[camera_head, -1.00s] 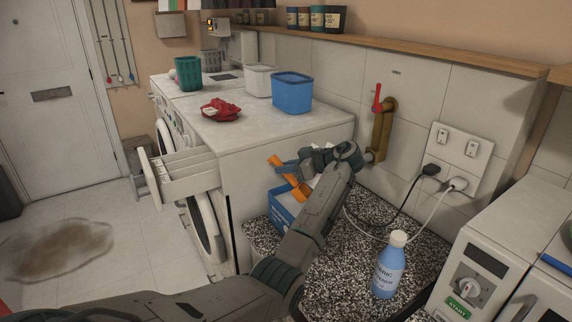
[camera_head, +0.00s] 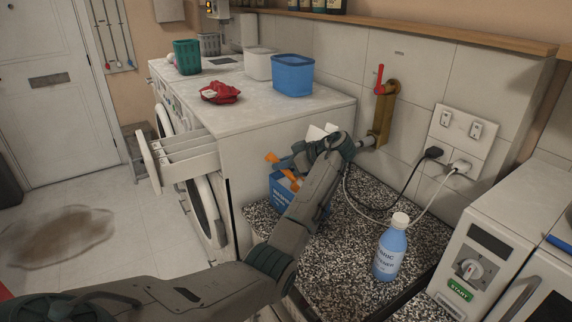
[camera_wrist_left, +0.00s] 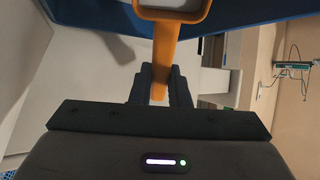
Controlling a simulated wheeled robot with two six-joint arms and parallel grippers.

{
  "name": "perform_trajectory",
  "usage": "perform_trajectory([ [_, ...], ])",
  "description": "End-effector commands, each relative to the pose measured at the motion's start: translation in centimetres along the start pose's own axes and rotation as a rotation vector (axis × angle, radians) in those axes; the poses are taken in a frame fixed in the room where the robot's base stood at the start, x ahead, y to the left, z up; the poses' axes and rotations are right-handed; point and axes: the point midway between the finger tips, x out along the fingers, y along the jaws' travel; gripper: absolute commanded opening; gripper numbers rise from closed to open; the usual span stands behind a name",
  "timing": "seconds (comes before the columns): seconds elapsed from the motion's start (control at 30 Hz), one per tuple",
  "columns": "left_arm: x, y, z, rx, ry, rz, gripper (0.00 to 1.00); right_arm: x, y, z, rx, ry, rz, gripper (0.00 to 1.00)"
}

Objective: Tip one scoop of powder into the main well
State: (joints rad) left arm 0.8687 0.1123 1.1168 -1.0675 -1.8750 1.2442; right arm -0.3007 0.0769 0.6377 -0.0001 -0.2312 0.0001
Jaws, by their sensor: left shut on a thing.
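My left gripper (camera_head: 284,164) is shut on the handle of an orange scoop (camera_head: 271,158), over the open top of a blue powder box (camera_head: 283,197). In the left wrist view the scoop's handle (camera_wrist_left: 160,60) is between the fingers, with its square frame-like end at the top edge. The scoop's lower end is largely hidden by the gripper and box; I cannot tell whether it holds powder. The washer's dispenser drawer (camera_head: 150,166) is pulled open to the left, showing several long compartments. My right gripper is not in view.
A blue bottle (camera_head: 390,250) stands on the speckled counter (camera_head: 340,262). A red pack (camera_head: 220,92), a blue basket (camera_head: 293,76), a white tub (camera_head: 258,64) and a green basket (camera_head: 187,57) are on the machines. A pipe with a red tap (camera_head: 379,78) is behind my arm.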

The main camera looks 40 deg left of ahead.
Motion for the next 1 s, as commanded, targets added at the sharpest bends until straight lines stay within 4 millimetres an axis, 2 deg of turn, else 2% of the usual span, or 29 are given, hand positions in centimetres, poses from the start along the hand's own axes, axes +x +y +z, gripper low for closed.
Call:
perform_trajectory([
  [0.5, 0.9, 0.0, -3.9, -0.002, -0.316, 0.002, 0.00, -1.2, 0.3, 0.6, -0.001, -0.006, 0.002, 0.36],
  [1.0, 0.8, 0.0, -4.7, 0.003, -0.409, 0.003, 0.00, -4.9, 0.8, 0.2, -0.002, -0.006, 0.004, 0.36],
])
